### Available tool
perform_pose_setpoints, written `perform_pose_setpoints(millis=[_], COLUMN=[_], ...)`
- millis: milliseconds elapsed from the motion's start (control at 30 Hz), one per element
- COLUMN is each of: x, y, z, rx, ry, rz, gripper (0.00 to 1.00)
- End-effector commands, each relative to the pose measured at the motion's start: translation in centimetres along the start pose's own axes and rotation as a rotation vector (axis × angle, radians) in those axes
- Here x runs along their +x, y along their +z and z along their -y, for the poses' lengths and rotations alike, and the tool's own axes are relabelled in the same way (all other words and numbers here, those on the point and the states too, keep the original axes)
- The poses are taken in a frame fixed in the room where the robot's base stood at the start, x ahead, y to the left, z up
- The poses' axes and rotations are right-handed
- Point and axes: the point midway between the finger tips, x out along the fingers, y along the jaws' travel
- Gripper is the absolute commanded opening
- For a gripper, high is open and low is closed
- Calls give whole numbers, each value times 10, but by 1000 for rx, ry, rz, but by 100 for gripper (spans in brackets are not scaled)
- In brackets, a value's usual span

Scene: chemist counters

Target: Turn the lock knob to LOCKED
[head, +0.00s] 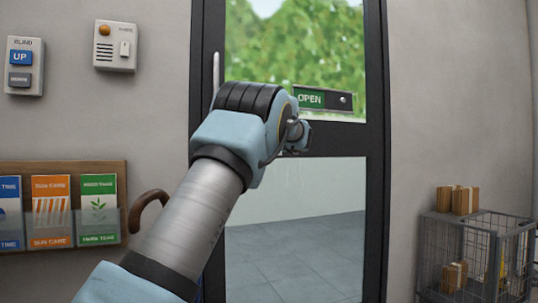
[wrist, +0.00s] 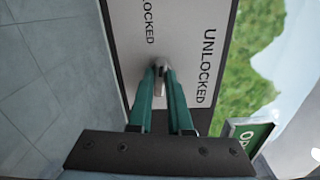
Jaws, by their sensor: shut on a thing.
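In the wrist view the lock plate (wrist: 130,45) is a pale panel with a dark border. It bears the word UNLOCKED (wrist: 208,65) at the right and a second word ending in LOCKED (wrist: 148,22) near the top, partly cut off. The small silver lock knob (wrist: 160,88) sits between the two green fingers of my gripper (wrist: 161,72), which is shut on it. The fingers cover part of the knob, so which word it points to is hard to tell. In the head view my arm hides the lock plate, the knob and the fingers.
The glazed door has a dark frame (head: 375,190), a vertical handle (head: 216,75) and an OPEN sign (head: 311,98). At left are a blind switch (head: 24,82), an intercom box (head: 116,60) and a leaflet rack (head: 122,170). A wire cage (head: 437,232) with cartons stands at right.

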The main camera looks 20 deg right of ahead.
Motion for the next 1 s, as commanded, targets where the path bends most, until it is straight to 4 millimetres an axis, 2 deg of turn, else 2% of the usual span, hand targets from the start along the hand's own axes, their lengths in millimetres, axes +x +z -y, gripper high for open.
perform_pose_setpoints(millis=[33,333,867,900,1000], x=[0,0,0,0,0], y=[-1,-1,0,0,0], z=[-5,-3,-1,-1,-1], rx=[-27,-132,-153,-153,-153], ry=[-1,1,1,1,1], rz=[0,0,1,1,1], gripper=[0,0,0,21,32])
